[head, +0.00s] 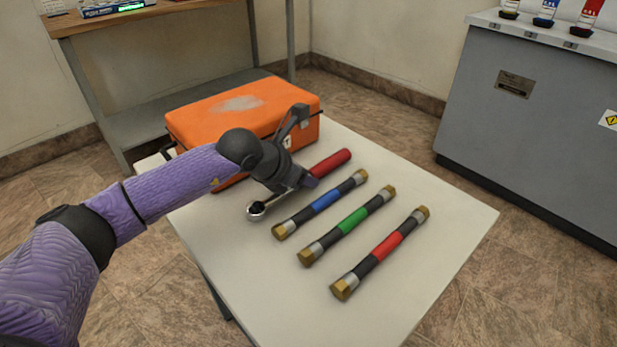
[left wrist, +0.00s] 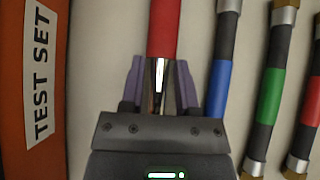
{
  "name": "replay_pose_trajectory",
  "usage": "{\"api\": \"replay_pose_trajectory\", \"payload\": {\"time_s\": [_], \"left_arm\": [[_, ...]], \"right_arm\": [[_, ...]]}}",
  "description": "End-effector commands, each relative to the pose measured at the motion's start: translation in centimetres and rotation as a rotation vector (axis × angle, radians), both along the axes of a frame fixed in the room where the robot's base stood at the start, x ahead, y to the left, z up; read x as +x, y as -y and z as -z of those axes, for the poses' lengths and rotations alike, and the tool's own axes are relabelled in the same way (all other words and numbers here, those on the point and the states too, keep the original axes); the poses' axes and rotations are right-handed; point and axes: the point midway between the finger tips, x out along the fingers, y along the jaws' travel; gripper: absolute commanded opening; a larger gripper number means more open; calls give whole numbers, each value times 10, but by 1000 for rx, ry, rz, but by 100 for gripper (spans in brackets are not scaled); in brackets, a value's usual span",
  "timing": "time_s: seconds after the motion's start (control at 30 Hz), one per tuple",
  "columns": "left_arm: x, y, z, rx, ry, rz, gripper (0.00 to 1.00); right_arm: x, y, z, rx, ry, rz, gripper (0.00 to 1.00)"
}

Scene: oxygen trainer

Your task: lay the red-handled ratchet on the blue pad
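The red-handled ratchet (head: 330,164) lies on the white table beside the orange case, its round chrome head toward the table's left edge. In the left wrist view its red handle (left wrist: 163,28) points away, with the chrome shank nearer. My left gripper (head: 308,182) is over the ratchet, at the shank just behind the red handle. In the left wrist view its two fingers (left wrist: 160,88) stand on either side of the shank, apart, with narrow gaps showing. I see no blue pad in either view. My right gripper is out of view.
Three dark bars with brass ends lie right of the ratchet, banded blue (head: 325,201), green (head: 352,220) and red (head: 387,245). The orange case (head: 215,110) stands close behind my gripper. A grey cabinet (head: 530,120) and a wooden-topped bench (head: 150,14) are beyond the table (head: 440,215).

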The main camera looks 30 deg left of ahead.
Motion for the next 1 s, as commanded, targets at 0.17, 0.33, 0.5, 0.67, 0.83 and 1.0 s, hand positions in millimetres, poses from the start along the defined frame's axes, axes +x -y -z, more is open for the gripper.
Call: {"api": "replay_pose_trajectory", "payload": {"time_s": [0.17,0.33,0.5,0.67,0.83,1.0], "left_arm": [[0,0,0,0,0,0,0],[0,0,0,0,0,0,0],[0,0,0,-1,2,0,0],[0,0,-10,0,4,0,0],[0,0,-59,-1,10,1,0],[0,1,-94,-1,7,1,0]], "right_arm": [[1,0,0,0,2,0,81],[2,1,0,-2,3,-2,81],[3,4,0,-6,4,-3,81],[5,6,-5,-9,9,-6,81],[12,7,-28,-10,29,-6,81],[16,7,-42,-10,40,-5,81]]}}
